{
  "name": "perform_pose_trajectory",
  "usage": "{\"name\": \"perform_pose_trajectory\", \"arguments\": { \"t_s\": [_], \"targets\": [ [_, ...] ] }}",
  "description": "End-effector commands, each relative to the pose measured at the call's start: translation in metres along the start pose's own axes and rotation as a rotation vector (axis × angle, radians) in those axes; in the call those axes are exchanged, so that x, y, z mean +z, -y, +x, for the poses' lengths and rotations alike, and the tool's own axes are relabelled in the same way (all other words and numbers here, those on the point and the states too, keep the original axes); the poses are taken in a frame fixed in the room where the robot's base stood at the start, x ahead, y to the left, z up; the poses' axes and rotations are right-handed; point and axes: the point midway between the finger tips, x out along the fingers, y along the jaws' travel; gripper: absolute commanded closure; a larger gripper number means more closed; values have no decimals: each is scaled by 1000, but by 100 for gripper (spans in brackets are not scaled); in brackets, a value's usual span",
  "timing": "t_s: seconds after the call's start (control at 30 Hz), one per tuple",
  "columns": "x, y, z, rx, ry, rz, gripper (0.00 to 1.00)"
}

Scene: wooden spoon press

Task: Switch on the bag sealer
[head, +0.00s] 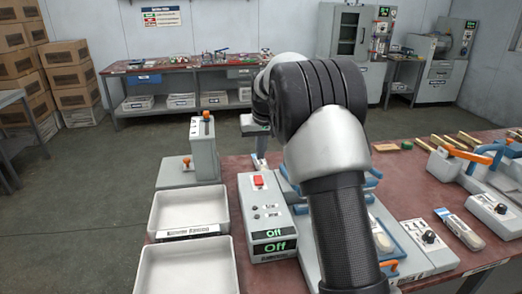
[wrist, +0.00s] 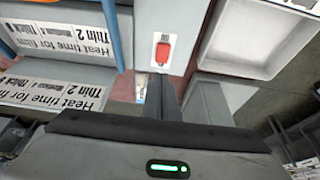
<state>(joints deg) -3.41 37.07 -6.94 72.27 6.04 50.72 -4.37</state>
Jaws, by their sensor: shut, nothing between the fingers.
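The bag sealer's grey control box (head: 268,222) stands on the red-brown table in the head view, with two green "Off" readouts on its front. Its red switch (head: 258,182) is on top near the far end. In the wrist view the red switch (wrist: 163,50) sits in a white plate on the box. My gripper (head: 261,162) is shut and empty, pointing down just beyond the switch in the head view. In the wrist view the closed fingers (wrist: 160,80) end just below the switch; I cannot tell whether they touch the box. My arm hides part of the sealer.
Two white trays (head: 155,215) lie left of the control box. A grey upright unit with an orange-tipped lever (head: 206,118) stands behind them. Other machines with blue and orange handles (head: 468,152) stand at the right. Printed heat-time labels (wrist: 70,65) show at wrist-view left.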

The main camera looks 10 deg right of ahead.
Motion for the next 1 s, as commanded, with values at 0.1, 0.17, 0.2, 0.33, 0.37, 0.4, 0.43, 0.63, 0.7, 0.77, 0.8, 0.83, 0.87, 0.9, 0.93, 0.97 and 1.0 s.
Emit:
{"name": "perform_pose_trajectory", "arguments": {
  "t_s": [0.1,0.17,0.2,0.33,0.37,0.4,0.43,0.63,0.7,0.77,0.8,0.83,0.87,0.9,0.93,0.97,1.0],
  "targets": [
    [2,0,30,0,4,0,100],
    [1,0,42,1,2,0,100],
    [1,0,51,1,3,0,100],
    [4,0,72,1,2,0,100],
    [4,0,76,0,1,0,100],
    [5,0,81,0,1,0,100],
    [6,0,84,0,1,0,100],
    [8,0,94,0,-1,0,100],
    [8,0,95,0,-1,0,100],
    [8,0,95,0,-1,0,100],
    [8,0,95,0,-1,0,100],
    [8,0,95,0,-1,0,100],
    [8,0,95,0,-1,0,100],
    [8,0,95,0,-1,0,100],
    [8,0,95,0,-1,0,100],
    [8,0,96,0,0,0,100],
    [8,0,97,0,0,0,100]
  ]
}}
